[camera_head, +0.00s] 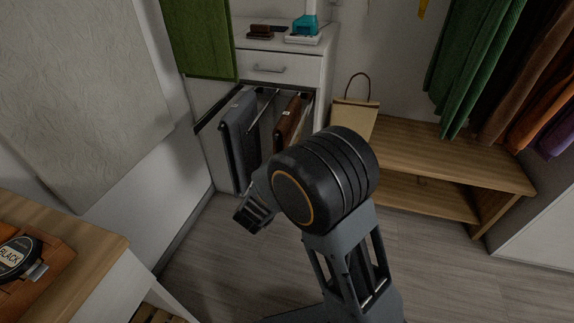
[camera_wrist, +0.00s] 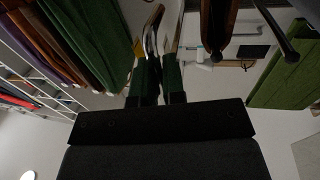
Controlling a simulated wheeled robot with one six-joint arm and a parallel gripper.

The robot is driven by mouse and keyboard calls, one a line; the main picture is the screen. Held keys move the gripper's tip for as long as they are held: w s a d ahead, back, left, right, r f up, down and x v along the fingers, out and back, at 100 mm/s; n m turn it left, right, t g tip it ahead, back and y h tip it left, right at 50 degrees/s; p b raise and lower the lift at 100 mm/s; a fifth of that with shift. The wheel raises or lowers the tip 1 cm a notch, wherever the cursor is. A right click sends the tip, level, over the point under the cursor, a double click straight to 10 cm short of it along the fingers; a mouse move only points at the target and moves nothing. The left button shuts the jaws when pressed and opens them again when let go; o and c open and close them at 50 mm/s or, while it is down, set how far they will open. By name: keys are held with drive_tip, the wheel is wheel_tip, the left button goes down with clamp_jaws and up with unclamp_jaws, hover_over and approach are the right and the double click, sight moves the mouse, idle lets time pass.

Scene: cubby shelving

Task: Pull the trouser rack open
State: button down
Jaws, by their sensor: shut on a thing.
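The trouser rack (camera_head: 206,122) is a dark pull-out frame below the drawer of a white cabinet. It stands out from the cabinet. Grey trousers (camera_head: 240,138) and brown trousers (camera_head: 286,122) hang from its bars; brown trousers also show in the wrist view (camera_wrist: 217,25). In the wrist view my gripper's fingers (camera_wrist: 158,72) are closed together at a shiny metal piece (camera_wrist: 152,35), which looks like part of the rack. The exact contact is hard to make out.
A white drawer (camera_head: 283,68) is above the rack. A wooden bench (camera_head: 430,165) with a paper bag (camera_head: 355,117) stands to the right. A green cloth (camera_head: 200,38) hangs at upper left. A wooden counter (camera_head: 85,250) is at lower left. Floor (camera_head: 205,250) in front is clear.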

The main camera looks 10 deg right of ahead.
drive_tip(key=c, duration=1.2)
unclamp_jaws()
drive_tip(key=p+v, duration=0.2)
drive_tip(key=v, duration=1.2)
drive_tip(key=shift+p, duration=0.4)
drive_tip(key=shift+w, duration=0.1)
